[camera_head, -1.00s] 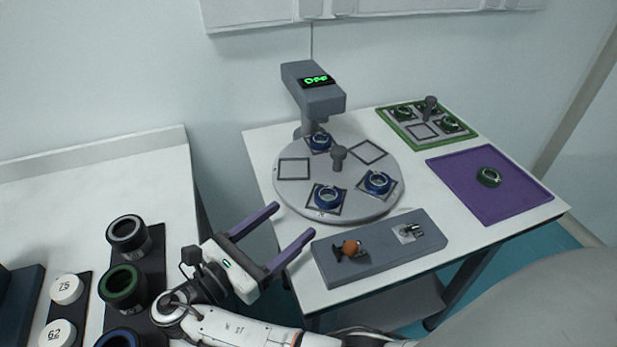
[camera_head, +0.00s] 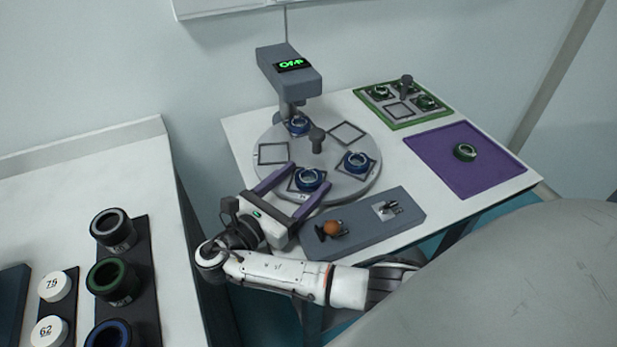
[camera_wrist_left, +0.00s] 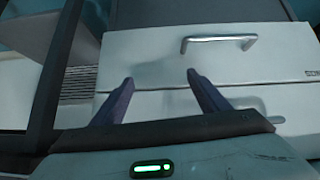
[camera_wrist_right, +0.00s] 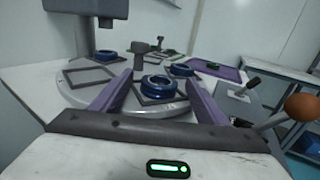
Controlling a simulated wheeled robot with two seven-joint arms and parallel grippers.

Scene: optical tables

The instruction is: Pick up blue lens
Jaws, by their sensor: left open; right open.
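Several blue lenses sit in square frames on the round grey turntable (camera_head: 270,172). The front blue lens (camera_head: 309,179) lies between the fingers of my right gripper (camera_head: 307,180), which is open around it in the head view. In the right wrist view that blue lens (camera_wrist_right: 157,84) shows just beyond and between the open fingertips; contact cannot be told. Other blue lenses are at the right (camera_head: 357,162) and back (camera_head: 298,125) of the turntable. My left gripper (camera_wrist_left: 160,82) is open and empty, facing a pale cabinet front with a metal handle (camera_wrist_left: 220,42).
A grey instrument with a green display (camera_head: 291,66) overhangs the back of the turntable. A grey control box (camera_head: 365,222) with an orange-knobbed lever is at the front edge. A purple mat (camera_head: 440,175) holds a green lens; a green-edged tray (camera_head: 427,116) is behind. Lens holders (camera_head: 153,270) stand on the left table.

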